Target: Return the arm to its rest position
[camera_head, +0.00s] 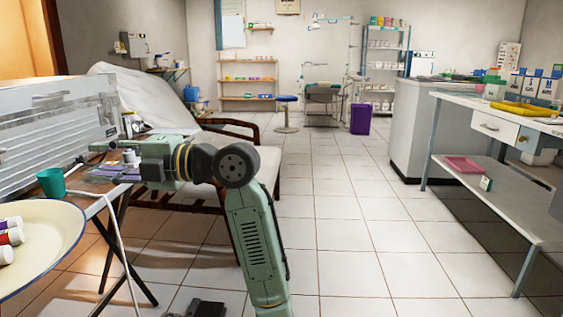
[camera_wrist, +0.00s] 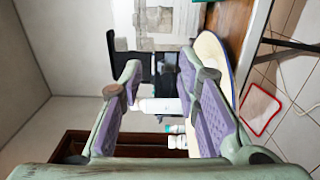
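My pale green arm rises from the bottom of the head view, bends at a dark joint and reaches left. My gripper (camera_head: 98,150) is over the wooden side table (camera_head: 88,208), by a white slatted case (camera_head: 55,112). In the wrist view my gripper (camera_wrist: 158,75) has its purple-padded fingers wide apart. A white bottle (camera_wrist: 160,105) shows in line with the gap between them, and I see no finger closed on it. Smaller teal-and-white bottles (camera_wrist: 177,140) show beyond. In the head view the fingertips are small and partly hidden among the table's things.
A teal cup (camera_head: 50,182) and a cream basin (camera_head: 48,235) with bottles stand at the left. A reclined bed (camera_head: 135,98) with a wooden armrest is behind my arm. The tiled floor (camera_head: 340,215) at centre is clear. A white bench (camera_head: 500,130) stands at the right.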

